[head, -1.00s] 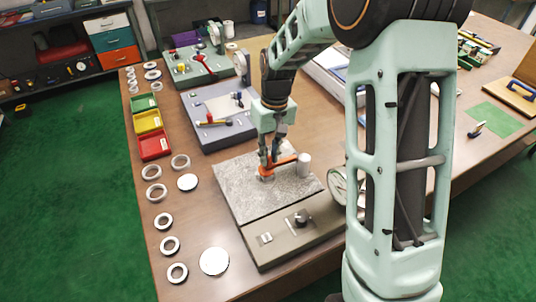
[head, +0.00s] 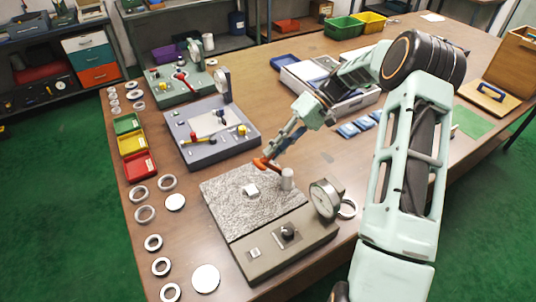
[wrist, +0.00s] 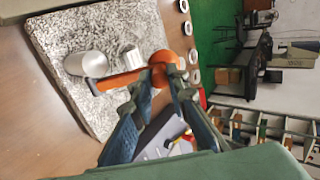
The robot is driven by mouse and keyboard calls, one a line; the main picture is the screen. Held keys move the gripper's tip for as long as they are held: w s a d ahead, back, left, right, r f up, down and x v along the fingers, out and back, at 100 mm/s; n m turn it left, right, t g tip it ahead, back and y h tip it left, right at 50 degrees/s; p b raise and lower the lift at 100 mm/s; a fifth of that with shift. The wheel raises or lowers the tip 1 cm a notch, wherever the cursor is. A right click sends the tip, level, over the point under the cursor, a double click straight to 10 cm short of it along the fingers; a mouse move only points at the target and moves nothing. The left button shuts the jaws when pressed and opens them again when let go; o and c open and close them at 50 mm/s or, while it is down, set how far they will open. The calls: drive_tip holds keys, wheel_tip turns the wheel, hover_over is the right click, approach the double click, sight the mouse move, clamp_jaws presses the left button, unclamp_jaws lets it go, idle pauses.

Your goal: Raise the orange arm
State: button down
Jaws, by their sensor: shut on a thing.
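The orange arm (head: 266,164) reaches from beside a silver post (head: 287,179) on a speckled granite plate (head: 225,205), its free end held up above the plate. My gripper (head: 269,157) is shut on that end. In the wrist view, my fingertips (wrist: 170,70) close around the round orange end, and the bar of the orange arm (wrist: 122,79) runs left towards the silver post (wrist: 86,63). A small shiny block (head: 250,190) lies on the granite below the arm, apart from it.
A round dial gauge (head: 324,199) stands right of the plate, with a knob (head: 289,232) on the front panel. Several metal rings (head: 153,242) lie along the table's left side. Coloured bins (head: 138,166) and a grey-blue station (head: 212,153) stand behind left.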

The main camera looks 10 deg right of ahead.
drive_tip(key=shift+w+d, duration=0.35)
drive_tip(key=shift+d, duration=0.4)
drive_tip(key=shift+w+d+b, duration=0.15)
drive_tip(key=shift+d+b, duration=0.2)
drive_tip(key=shift+d, duration=0.2)
drive_tip(key=shift+f, duration=0.1)
drive_tip(key=c, duration=1.8)
unclamp_jaws()
drive_tip(key=shift+d, duration=0.1)
drive_tip(key=shift+c, duration=0.2)
